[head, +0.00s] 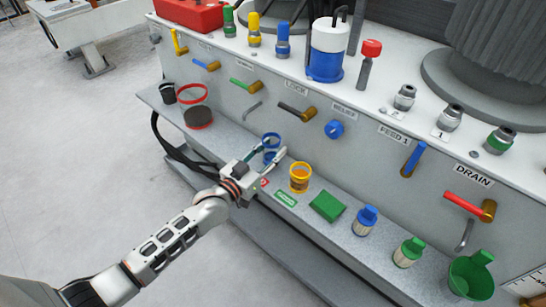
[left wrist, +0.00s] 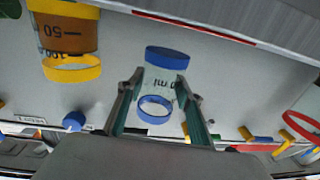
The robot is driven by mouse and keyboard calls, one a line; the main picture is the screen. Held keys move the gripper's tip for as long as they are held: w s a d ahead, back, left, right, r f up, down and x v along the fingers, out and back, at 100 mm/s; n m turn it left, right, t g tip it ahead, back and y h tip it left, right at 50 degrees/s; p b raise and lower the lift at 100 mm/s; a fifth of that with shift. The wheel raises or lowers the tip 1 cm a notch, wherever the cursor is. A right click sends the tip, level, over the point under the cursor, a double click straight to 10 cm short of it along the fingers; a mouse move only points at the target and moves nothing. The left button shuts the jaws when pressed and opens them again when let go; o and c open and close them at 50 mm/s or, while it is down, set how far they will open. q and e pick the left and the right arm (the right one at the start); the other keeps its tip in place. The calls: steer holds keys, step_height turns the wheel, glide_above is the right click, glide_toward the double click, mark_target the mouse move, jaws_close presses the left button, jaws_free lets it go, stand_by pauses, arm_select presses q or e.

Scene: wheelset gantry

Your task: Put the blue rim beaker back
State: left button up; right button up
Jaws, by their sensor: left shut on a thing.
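The blue rim beaker (head: 271,140) is clear, with a blue rim and a blue base. My left gripper (head: 265,153) is shut on it, with one finger on each side. In the left wrist view the beaker (left wrist: 168,57) sits between the two fingers (left wrist: 160,100), its ml marking partly showing. It is over the grey shelf (head: 236,143) along the machine's front. I cannot tell whether its base touches the shelf. My right gripper is not in view.
A yellow-rimmed beaker with amber liquid (head: 299,178) stands just right of my left gripper. A green pad (head: 327,206), blue-capped bottle (head: 365,221), green-capped bottle (head: 408,252) and green scoop (head: 472,277) follow. Valve handles project above.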

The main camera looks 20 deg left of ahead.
mark_target(266, 162)
arm_select(q)
step_height(266, 162, down, 4)
steer(key=shift+s+r+b, duration=0.15)
steer(key=shift+r+b, duration=0.05)
steer(key=shift+b, duration=0.3)
steer(key=shift+r, duration=0.4)
steer(key=shift+f, duration=0.3)
steer(key=o, duration=1.2)
steer(key=shift+r, duration=0.1)
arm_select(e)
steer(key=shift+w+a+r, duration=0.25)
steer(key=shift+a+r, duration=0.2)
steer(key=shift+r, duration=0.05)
